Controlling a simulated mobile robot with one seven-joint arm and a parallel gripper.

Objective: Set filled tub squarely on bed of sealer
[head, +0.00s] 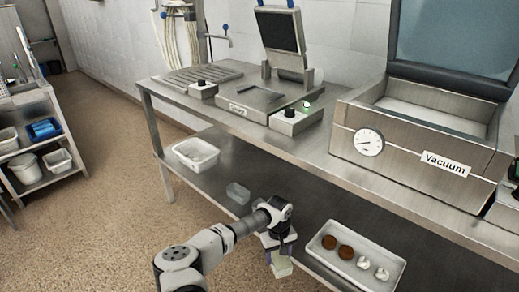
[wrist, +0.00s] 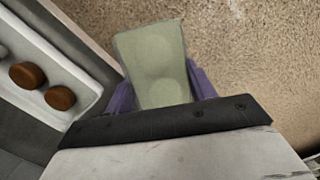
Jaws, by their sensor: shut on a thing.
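My gripper (head: 280,251) is low in front of the bench's lower shelf, left of the tray of food. Its purple fingers (wrist: 160,92) are shut on the sides of a pale, see-through tub (wrist: 152,50). The tub also shows below the fingers in the head view (head: 283,269). The sealer (head: 238,108) stands on the bench top, up and left of my gripper. Its lid (head: 281,31) is raised and its bed (head: 262,97) looks bare.
A white tray (head: 319,250) holds two brown rounds and several white pieces on the lower shelf. A clear tub (head: 238,193) and a white bin (head: 195,154) stand further left there. The vacuum machine (head: 405,155), lid open, is right of the sealer. The bench's front edge lies between.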

